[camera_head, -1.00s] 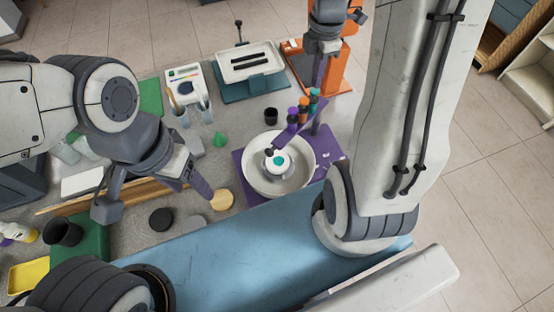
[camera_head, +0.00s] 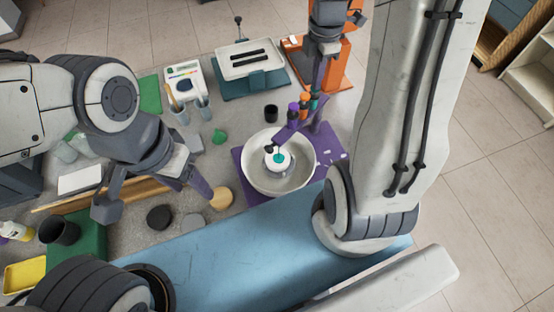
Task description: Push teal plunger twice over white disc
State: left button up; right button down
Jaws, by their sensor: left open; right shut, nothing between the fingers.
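The teal plunger (camera_head: 315,103) stands in a purple holder (camera_head: 292,131) beside an orange plunger (camera_head: 304,97) and a purple plunger (camera_head: 293,107). The holder reaches over a pale bowl (camera_head: 309,181). In the bowl is a white disc (camera_head: 269,166) with a teal spot in its middle. My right gripper (camera_head: 317,88) is shut and empty, pointing down at the top of the teal plunger. It appears to touch it, and the teal top sits lower than the orange one. My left gripper (camera_head: 158,202) is open and empty, left of the bowl.
A black cup (camera_head: 271,112) and a green cone (camera_head: 219,136) stand behind the bowl. A wooden disc (camera_head: 221,198) lies near my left gripper. An orange stand (camera_head: 335,75) is behind my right gripper. A blue surface (camera_head: 230,235) runs along the front.

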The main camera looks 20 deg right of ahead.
jog(key=shift+f+b, duration=0.35)
jog(key=shift+f, duration=0.3)
jog(key=shift+r, duration=0.15)
jog(key=shift+r+p, duration=1.45)
jog(key=shift+r, duration=0.05)
notch_tip(320, 180, up, 6)
jog(key=p, duration=0.5)
jog(key=shift+p, duration=0.35)
